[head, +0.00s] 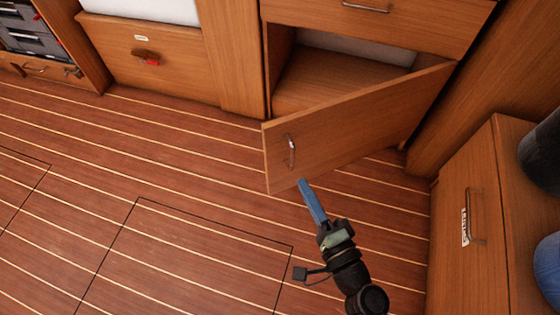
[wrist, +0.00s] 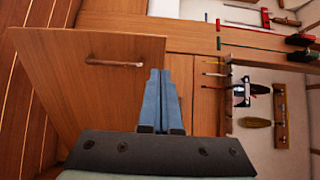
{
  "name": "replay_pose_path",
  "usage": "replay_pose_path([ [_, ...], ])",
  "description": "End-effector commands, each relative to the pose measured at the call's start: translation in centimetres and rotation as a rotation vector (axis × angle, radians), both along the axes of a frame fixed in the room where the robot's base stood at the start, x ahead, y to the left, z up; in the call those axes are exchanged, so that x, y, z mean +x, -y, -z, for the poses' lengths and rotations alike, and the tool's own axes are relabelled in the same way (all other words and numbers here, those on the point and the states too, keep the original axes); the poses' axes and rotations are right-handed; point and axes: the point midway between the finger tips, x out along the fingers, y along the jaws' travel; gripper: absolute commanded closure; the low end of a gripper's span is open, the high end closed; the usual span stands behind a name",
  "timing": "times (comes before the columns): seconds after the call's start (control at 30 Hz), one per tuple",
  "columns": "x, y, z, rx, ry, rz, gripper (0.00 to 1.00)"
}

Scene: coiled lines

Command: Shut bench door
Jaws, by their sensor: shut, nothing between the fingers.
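The bench door (head: 350,125) is a wooden panel with a metal handle (head: 291,151). It stands open, swung out from a cabinet opening (head: 330,78), with its hinge side at the right. In the wrist view the door (wrist: 95,80) fills the left side, with its handle (wrist: 114,63) left of my fingers. My gripper (head: 304,184) is shut and empty, its blue fingers together. In the head view the fingertips appear at the door's lower free edge; whether they touch it I cannot tell. In the wrist view my gripper (wrist: 162,75) overlaps the door's edge.
A drawer (head: 375,12) sits above the opening. A wooden cabinet (head: 465,240) stands at the right, close to my arm. Tools (wrist: 250,95) hang on a panel in the wrist view. The striped wooden floor (head: 120,190) is clear at the left.

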Motion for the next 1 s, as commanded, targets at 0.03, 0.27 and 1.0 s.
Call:
replay_pose_path([
  [0.03, 0.5, -0.3, 0.0, 0.000, 0.002, -0.003, 1.00],
  [0.27, 4.4, -2.1, 0.0, -0.003, 0.004, -0.007, 1.00],
  [1.0, 12.6, -5.5, -0.2, -0.003, 0.001, -0.002, 1.00],
])
